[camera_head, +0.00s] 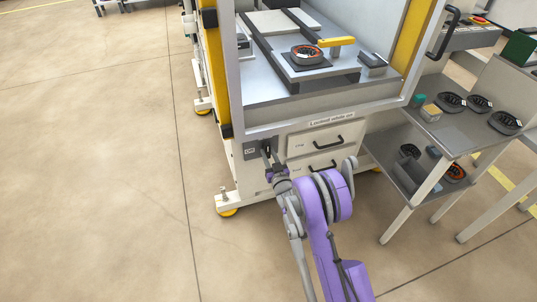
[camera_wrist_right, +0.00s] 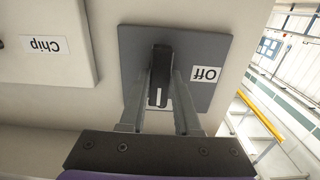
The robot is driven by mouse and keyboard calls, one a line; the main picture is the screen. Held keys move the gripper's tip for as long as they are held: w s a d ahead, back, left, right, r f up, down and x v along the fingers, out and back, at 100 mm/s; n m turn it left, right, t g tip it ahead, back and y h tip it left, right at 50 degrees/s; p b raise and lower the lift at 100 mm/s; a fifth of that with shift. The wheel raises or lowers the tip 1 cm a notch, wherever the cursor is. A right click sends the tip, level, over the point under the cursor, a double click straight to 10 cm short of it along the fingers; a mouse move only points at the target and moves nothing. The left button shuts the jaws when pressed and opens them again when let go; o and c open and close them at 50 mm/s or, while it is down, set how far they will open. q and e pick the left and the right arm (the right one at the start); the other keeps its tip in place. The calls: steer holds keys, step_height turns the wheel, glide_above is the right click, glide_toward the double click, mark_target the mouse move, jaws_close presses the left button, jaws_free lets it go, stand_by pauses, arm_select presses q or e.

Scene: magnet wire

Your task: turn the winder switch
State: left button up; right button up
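The winder switch is a black knob (camera_wrist_right: 160,72) on a grey plate (camera_wrist_right: 205,50) on the front of the white machine. The plate also shows in the head view (camera_head: 251,154), left of the drawers. An "Off" label (camera_wrist_right: 206,74) sits beside the knob, upside down in the wrist view. A white mark on the knob runs upright in that view. My right gripper (camera_wrist_right: 163,85) has one finger on each side of the knob, with no clear gap left. It shows small in the head view (camera_head: 268,157). My left gripper is out of view.
Drawers (camera_head: 316,141) with black handles are right of the switch, one labelled "Chip" (camera_wrist_right: 45,46). Above, the machine's bed holds a wound coil (camera_head: 307,53) and a yellow handle (camera_head: 337,41). A grey shelf table (camera_head: 452,135) with coils stands at right. The floor at left is clear.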

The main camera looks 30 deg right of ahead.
steer(key=o, duration=0.4)
steer(key=v, duration=1)
steer(key=shift+s+b, duration=0.35)
steer(key=shift+s, duration=0.05)
